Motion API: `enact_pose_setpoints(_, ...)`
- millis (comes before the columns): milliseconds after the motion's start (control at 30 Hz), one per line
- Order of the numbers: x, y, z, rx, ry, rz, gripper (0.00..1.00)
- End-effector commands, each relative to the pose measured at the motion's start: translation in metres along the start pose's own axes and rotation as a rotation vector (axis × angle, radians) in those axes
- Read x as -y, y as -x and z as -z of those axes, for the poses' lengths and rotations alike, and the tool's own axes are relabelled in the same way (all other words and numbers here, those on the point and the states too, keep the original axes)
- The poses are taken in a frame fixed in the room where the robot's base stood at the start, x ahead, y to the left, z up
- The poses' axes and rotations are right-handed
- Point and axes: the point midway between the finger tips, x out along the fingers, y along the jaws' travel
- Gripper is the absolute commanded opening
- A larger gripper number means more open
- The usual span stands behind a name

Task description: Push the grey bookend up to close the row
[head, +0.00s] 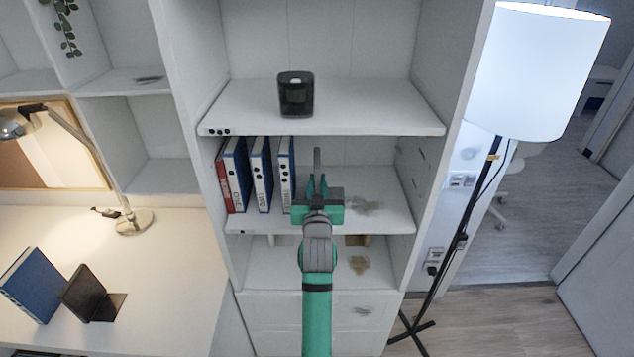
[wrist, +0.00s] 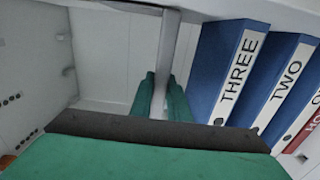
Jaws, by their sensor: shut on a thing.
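The grey bookend (head: 317,160) stands upright on the middle shelf, seen edge-on as a thin plate; it also shows in the wrist view (wrist: 166,55). My gripper (head: 318,184) is shut on it, with a green finger on each side in the wrist view (wrist: 160,98). The row is to its left in the head view: a red binder (head: 223,180), then blue binders ONE (head: 237,175), TWO (wrist: 284,85) and THREE (wrist: 234,75). THREE is nearest the bookend, with a gap between them. The bookend's foot is hidden by my gripper.
The shelf board (head: 395,210) is free to the right, apart from a dark stain. A black speaker-like object (head: 296,95) stands on the shelf above. A blue binder (head: 38,285) and a dark bookend (head: 86,293) are on the desk at left. A floor lamp (head: 535,70) stands at right.

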Motion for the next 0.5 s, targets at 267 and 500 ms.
enact_pose_setpoints(267, 0.0000, 0.0001, 0.0007, -0.001, 0.000, 0.000, 0.37)
enact_pose_setpoints(500, -0.0001, 0.0053, -0.0007, 0.001, 0.000, 0.000, 0.37)
